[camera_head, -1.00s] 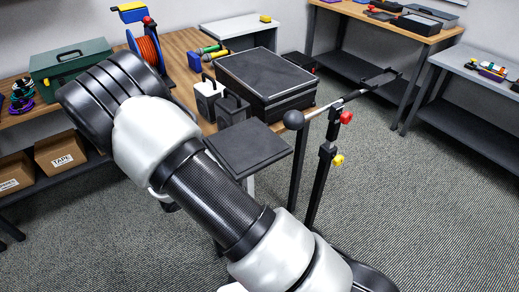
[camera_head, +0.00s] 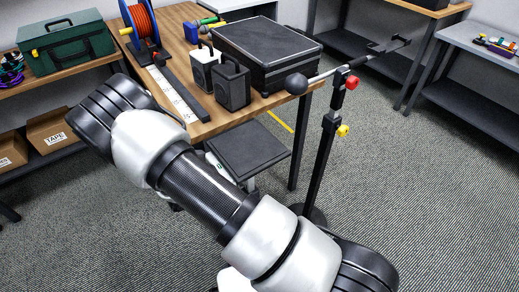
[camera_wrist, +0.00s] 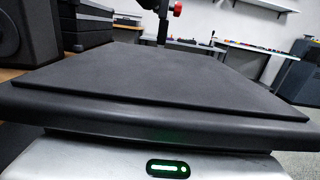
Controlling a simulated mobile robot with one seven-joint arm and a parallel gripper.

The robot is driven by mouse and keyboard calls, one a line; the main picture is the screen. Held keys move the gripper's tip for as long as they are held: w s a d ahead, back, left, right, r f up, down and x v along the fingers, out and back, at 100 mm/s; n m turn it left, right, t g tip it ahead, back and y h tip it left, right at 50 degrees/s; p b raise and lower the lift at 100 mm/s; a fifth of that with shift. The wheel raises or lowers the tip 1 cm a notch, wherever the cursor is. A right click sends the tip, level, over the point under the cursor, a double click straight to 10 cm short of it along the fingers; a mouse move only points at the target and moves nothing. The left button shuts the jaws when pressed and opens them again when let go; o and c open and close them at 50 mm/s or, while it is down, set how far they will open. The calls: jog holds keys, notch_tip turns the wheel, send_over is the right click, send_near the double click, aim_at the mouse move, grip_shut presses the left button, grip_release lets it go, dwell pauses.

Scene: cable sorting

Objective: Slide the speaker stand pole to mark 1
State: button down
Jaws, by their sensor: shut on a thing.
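The speaker stand's square black top plate (camera_head: 247,152) is below the table's front edge, and a short piece of silver pole (camera_head: 250,184) shows under it. The plate also fills the middle of the wrist view (camera_wrist: 160,85), level and very close. My gripper shows there only as its silver body (camera_wrist: 90,158) with a green light, just under the plate. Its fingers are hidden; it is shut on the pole. My arm covers most of the lower stand. No numbered mark on the pole is readable.
A black tripod-like stand with a red knob (camera_head: 352,82), yellow knob (camera_head: 343,131) and ball-ended boom rises right of the plate. The wooden table (camera_head: 197,130) holds a black case (camera_head: 262,50), two small speakers and a cable reel.

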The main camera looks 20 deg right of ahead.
jog(key=c, duration=1.4)
grip_release()
jog(key=shift+c, duration=0.2)
jog(key=shift+a, duration=0.15)
jog(key=p+v, duration=0.1)
jog(key=v, duration=1.6)
jog(key=shift+a+r, duration=0.1)
